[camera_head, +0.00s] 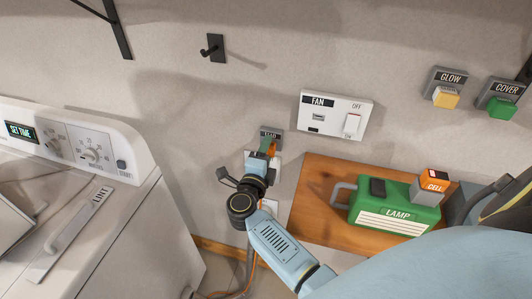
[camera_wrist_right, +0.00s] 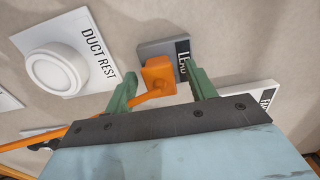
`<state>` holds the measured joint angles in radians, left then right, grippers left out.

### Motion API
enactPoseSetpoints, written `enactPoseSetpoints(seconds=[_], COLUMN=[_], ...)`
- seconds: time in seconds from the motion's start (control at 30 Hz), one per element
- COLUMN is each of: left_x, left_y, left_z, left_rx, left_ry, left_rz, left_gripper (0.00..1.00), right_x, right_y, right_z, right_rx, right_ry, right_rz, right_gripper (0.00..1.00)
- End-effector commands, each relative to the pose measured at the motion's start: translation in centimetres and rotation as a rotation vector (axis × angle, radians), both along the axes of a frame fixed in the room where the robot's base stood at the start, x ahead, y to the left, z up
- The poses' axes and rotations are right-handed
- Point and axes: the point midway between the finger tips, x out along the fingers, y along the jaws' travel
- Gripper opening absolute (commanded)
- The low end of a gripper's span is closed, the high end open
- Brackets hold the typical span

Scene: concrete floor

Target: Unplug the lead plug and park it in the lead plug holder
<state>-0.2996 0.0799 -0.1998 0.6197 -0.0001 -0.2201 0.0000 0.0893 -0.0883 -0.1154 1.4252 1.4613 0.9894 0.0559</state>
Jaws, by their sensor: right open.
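The orange lead plug (camera_wrist_right: 158,76) sits against a grey wall plate labelled LEAD (camera_wrist_right: 165,47), with its orange cord trailing down-left in the right wrist view. In the head view the plug (camera_head: 272,148) shows just below the grey LEAD plate (camera_head: 270,131), partly hidden by my gripper. My right gripper (camera_wrist_right: 162,88) is open, its green fingers on either side of the plug with visible gaps; it also shows in the head view (camera_head: 267,146). I cannot tell whether the plug is seated in the plate. My left gripper is not in view.
A white FAN switch panel (camera_head: 336,116) is right of the plug. A white DUCT REST fixture (camera_wrist_right: 60,68) is on the wall. A wooden shelf (camera_head: 310,190) bears a green LAMP box (camera_head: 394,212). A white washing machine (camera_head: 130,215) stands left.

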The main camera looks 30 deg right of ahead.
Motion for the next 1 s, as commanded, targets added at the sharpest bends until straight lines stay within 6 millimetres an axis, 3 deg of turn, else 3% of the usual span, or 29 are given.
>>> enactPoseSetpoints(seconds=[0.27, 0.7, 1.0], left_x=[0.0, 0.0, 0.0], left_y=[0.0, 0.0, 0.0], left_z=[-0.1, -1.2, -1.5], left_rx=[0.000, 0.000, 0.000], left_ry=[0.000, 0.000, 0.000], left_rz=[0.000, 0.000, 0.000], left_gripper=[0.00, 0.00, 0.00], right_x=[-0.8, -6.9, -8.7], right_y=[1.0, 8.0, 10.1], right_z=[-0.1, -0.2, -0.1], right_rx=[0.002, 0.003, 0.001], right_ry=[0.001, 0.003, 0.001], right_rz=[0.002, -0.001, 0.000], right_gripper=[0.56, 0.56, 0.56])
